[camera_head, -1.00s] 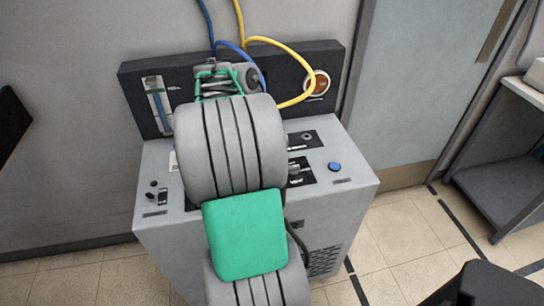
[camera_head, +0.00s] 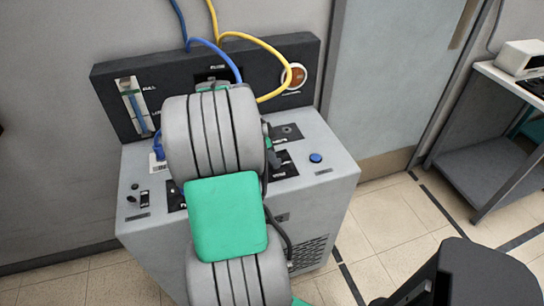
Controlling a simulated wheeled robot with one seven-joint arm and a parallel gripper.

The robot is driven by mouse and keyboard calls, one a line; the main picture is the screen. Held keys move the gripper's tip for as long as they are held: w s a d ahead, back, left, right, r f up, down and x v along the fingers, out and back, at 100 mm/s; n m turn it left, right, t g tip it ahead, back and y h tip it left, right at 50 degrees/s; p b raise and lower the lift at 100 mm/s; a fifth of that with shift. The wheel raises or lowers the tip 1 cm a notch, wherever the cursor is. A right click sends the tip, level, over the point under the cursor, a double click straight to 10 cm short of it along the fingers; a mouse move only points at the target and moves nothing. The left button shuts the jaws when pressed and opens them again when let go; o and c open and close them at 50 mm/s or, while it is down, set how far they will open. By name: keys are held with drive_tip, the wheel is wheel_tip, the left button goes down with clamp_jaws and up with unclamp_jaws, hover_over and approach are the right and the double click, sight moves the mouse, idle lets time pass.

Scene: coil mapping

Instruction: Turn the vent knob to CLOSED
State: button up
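The grey console (camera_head: 330,185) stands against the wall with a sloped top and a black upright back panel (camera_head: 310,55). A black plate with a small dark knob (camera_head: 287,132) shows on the right of the top. A second black plate (camera_head: 284,168) lies just in front of it, partly covered. I cannot read the labels, so I cannot tell which control is the vent knob. My grey and green arm covers the middle of the console. A small dark and green part of my gripper (camera_head: 271,152) seems to show beside these plates; its fingers and any contact are hidden.
A blue button (camera_head: 315,158) is right of the plates. Small switches (camera_head: 144,198) are at the left. A yellow cable (camera_head: 282,93) and a blue cable (camera_head: 215,48) loop over the back panel. A side table (camera_head: 470,160) stands at the right.

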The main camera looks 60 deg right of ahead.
clamp_jaws()
drive_tip(key=shift+n, duration=0.3)
drive_tip(key=n+t+h+b, duration=0.1)
drive_tip(key=n+b, duration=0.1)
drive_tip(key=n, duration=0.1)
drive_tip(key=shift+s+a+f, duration=0.1)
drive_tip(key=shift+s, duration=0.05)
drive_tip(key=n, duration=0.1)
drive_tip(key=n+t+b, duration=0.1)
drive_tip(key=n, duration=0.1)
drive_tip(key=n+t, duration=0.1)
drive_tip(key=n, duration=0.1)
drive_tip(key=shift+s+b, duration=0.25)
drive_tip(key=shift+b, duration=0.15)
drive_tip(key=n+t, duration=0.1)
drive_tip(key=n, duration=0.3)
drive_tip(key=shift+s+t+b, duration=0.2)
drive_tip(key=shift+t+b, duration=0.2)
drive_tip(key=n+t+y, duration=0.1)
drive_tip(key=n, duration=0.4)
drive_tip(key=shift+s, duration=0.15)
drive_tip(key=shift+n+t, duration=0.3)
drive_tip(key=shift+t, duration=0.1)
drive_tip(key=shift+o, duration=1.9)
unclamp_jaws()
